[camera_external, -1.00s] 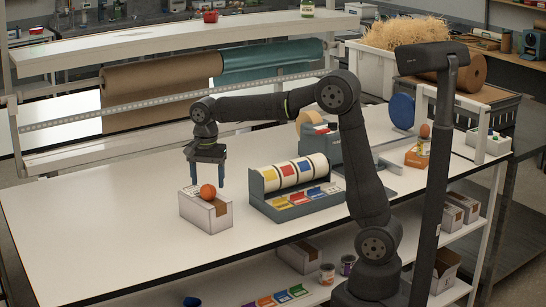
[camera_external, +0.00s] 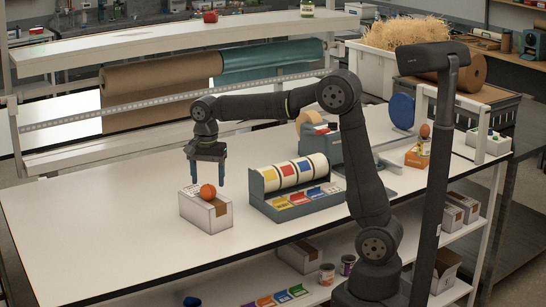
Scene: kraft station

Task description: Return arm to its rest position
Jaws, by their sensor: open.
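My gripper (camera_external: 207,172) is open and empty, pointing down above a small white box with a brown strip (camera_external: 212,213). The fingertips are just above and apart from the ball, one to each side. My arm reaches out to the left over the white table (camera_external: 90,225) from its base at the lower right.
A blue-grey dispenser with coloured label rolls (camera_external: 290,190) stands right of the box. Behind it are a grey tape dispenser (camera_external: 325,143) and a blue disc (camera_external: 401,111). The table's left side is clear.

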